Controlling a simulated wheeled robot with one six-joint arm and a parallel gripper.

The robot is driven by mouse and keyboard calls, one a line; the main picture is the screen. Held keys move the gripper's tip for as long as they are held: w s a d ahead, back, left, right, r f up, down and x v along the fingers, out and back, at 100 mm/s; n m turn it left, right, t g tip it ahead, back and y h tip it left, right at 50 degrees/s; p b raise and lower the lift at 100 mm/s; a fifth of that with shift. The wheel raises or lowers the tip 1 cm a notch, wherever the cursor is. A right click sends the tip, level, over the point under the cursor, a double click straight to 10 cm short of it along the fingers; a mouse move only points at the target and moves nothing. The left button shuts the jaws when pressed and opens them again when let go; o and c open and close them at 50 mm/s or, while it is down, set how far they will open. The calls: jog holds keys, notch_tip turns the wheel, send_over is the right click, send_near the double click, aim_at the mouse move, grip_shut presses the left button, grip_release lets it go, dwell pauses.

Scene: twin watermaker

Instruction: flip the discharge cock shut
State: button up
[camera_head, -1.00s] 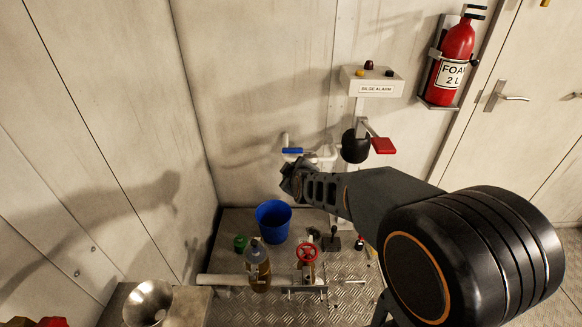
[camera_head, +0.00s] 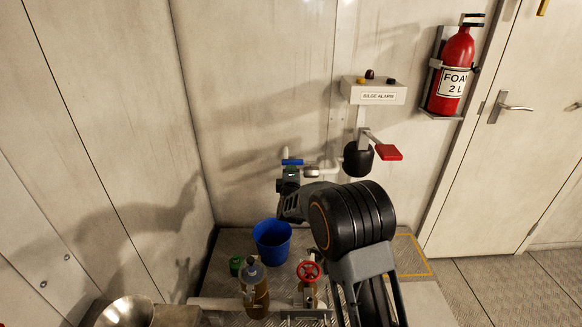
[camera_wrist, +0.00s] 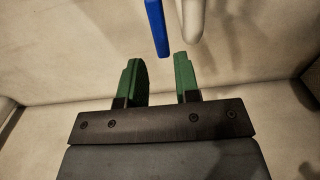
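A blue lever handle (camera_head: 292,162) sits on a light pipe (camera_head: 322,168) by the back wall; no label on it can be read, but it looks like the cock's handle. In the head view it lies crosswise. My gripper (camera_head: 289,176) is just below it there. In the wrist view the blue handle (camera_wrist: 156,28) is beyond the fingertips, roughly in line with the gap between them. My gripper's green fingers (camera_wrist: 160,75) are apart with nothing between them. The cock's body is mostly hidden behind my gripper in the head view.
A red paddle lever (camera_head: 388,152) on a black round body (camera_head: 357,160) stands to the right, under the bilge alarm box (camera_head: 376,95). Below are a blue bucket (camera_head: 272,243), a bottle (camera_head: 254,290) and a red handwheel (camera_head: 309,271). The wall is close behind.

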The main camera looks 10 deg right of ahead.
aim_at(298, 163)
jog(key=w+d, duration=0.1)
jog(key=w, duration=0.5)
jog(key=shift+d, duration=0.15)
jog(key=shift+w, duration=0.1)
jog(key=shift+c, duration=0.2)
grip_shut()
